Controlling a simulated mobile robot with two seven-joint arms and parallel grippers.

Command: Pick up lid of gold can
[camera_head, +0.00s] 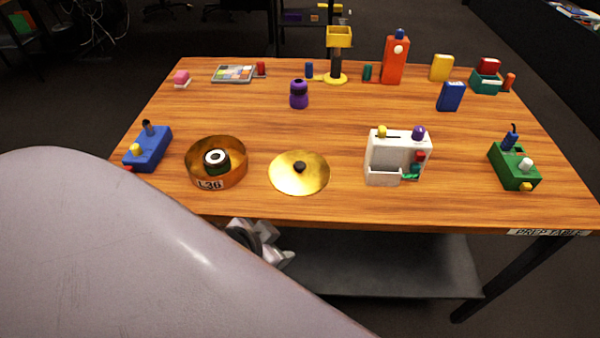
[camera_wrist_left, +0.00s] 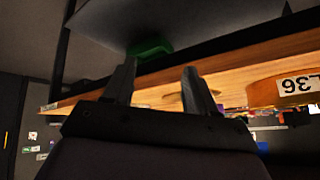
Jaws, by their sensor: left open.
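The gold lid (camera_head: 312,182) is a shallow disc with a dark knob. It lies on the wooden table near the front edge, apart from the can. The gold can (camera_head: 237,178), labelled L36, stands open left of the lid with a dark and white round thing inside. The can's label side shows upside down at the right of the left wrist view (camera_wrist_left: 262,92). My left gripper (camera_head: 262,246) is in front of and below the table's front edge, partly hidden by my arm. Its two fingers (camera_wrist_left: 160,82) are apart and empty in the wrist view. My right gripper is not seen.
On the table (camera_head: 340,205), a blue box (camera_head: 150,152) stands left of the can. A white box (camera_head: 398,155) is right of the lid and a green box (camera_head: 514,168) farther right. A grey shelf (camera_head: 380,265) is below. The table's middle is mostly clear.

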